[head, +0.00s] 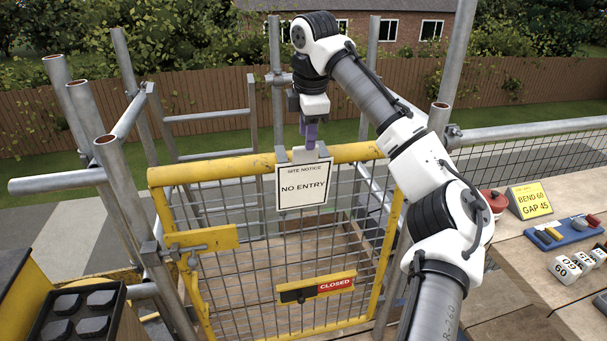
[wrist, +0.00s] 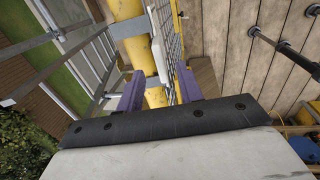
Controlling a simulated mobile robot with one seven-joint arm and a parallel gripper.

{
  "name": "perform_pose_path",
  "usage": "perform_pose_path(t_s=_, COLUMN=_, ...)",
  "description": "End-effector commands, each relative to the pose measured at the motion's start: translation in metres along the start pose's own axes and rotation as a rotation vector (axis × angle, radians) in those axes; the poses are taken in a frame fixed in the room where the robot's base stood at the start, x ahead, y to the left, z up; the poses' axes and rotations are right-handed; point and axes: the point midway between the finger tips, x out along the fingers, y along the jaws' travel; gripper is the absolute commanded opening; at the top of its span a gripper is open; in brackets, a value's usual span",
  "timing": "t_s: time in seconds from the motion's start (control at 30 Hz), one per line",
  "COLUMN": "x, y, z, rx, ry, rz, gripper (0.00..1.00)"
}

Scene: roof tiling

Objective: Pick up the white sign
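The white sign (head: 303,186) reads "SITE NOTICE NO ENTRY". It hangs upright on the front of the yellow gate (head: 168,176), with grey hooks (head: 282,154) over the top rail. My gripper (head: 309,143), with purple fingers, points down just above the sign's top edge and the rail. In the wrist view my gripper (wrist: 160,78) is open, its two fingers apart. The yellow rail (wrist: 133,50) and the sign's pale edge (wrist: 158,38) show between and beyond the fingers. I cannot tell whether a finger touches either.
A red "CLOSED" plate (head: 335,285) is on a yellow bar lower on the gate. Scaffold poles (head: 118,190) stand at left. A bench at right holds a yellow card (head: 530,201), a blue tray (head: 567,232) and white number blocks (head: 567,268). A black tray (head: 78,318) is at lower left.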

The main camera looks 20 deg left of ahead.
Motion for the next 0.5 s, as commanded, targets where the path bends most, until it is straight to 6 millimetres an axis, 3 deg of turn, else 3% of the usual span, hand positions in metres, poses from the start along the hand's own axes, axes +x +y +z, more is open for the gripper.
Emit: perform_pose_path(t_s=0.5, x=0.054, y=-0.001, z=-0.001, rx=0.0, ry=0.0, rz=0.0, gripper=0.36)
